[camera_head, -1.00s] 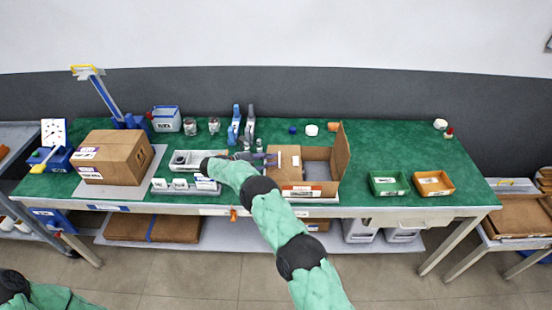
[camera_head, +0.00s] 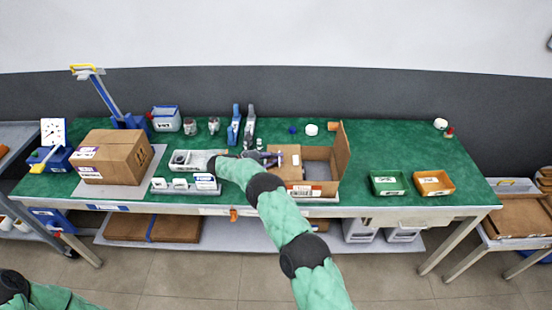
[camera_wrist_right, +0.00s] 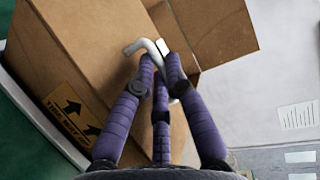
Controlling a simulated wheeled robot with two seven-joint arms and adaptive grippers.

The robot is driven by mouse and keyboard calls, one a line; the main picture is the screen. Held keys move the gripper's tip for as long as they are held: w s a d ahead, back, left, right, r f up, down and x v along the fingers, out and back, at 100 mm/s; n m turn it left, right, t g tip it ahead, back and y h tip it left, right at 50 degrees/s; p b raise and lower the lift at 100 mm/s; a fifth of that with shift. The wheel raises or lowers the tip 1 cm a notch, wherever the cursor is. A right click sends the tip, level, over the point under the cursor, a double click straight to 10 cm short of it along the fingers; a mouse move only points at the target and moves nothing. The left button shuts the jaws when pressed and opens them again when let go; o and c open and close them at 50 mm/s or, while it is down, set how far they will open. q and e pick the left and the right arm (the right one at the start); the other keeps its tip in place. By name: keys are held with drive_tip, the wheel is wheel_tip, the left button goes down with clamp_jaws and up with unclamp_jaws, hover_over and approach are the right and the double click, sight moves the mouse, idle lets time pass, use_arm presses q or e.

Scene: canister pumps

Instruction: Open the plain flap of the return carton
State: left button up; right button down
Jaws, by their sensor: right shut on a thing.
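The open carton (camera_head: 328,189) stands on the green bench at the centre, with a barcode label on its front. Its right flap (camera_head: 342,150) stands upright. A flap (camera_head: 285,158) on its left side lies roughly level over part of the opening. My right gripper (camera_head: 272,158) is at the left edge of this flap. In the right wrist view, its purple fingers (camera_wrist_right: 160,68) are shut on a pale hooked handle (camera_wrist_right: 140,46) against the carton (camera_wrist_right: 90,50); arrows are printed on one side. The fingers hide the exact contact. My left gripper is out of view.
A closed carton (camera_head: 115,155) stands at the left. A grey tray (camera_head: 183,168) and small labelled boxes lie left of my right arm. Bottles (camera_head: 250,125) stand behind the gripper. Green (camera_head: 388,183) and orange bins (camera_head: 433,183) are at the right, with clear bench between.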

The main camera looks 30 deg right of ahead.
drive_tip(key=h+b, duration=0.1)
drive_tip(key=b, duration=0.2)
drive_tip(key=shift+w+a+n, duration=0.15)
drive_tip(key=shift+a+n, duration=0.05)
drive_tip(key=shift+n, duration=0.1)
drive_tip(key=shift+a+r+h+b, duration=0.15)
drive_tip(key=shift+r+h+b, duration=0.1)
drive_tip(key=shift+h+b, duration=0.45)
drive_tip(key=shift+w+r, duration=0.1)
drive_tip(key=shift+r, duration=0.05)
drive_tip(key=c, duration=1.5)
unclamp_jaws()
drive_tip(key=a, duration=0.4)
drive_tip(key=w+a, duration=0.1)
drive_tip(key=a, duration=0.7)
drive_tip(key=shift+w+f, duration=0.35)
drive_tip(key=shift+w, duration=0.05)
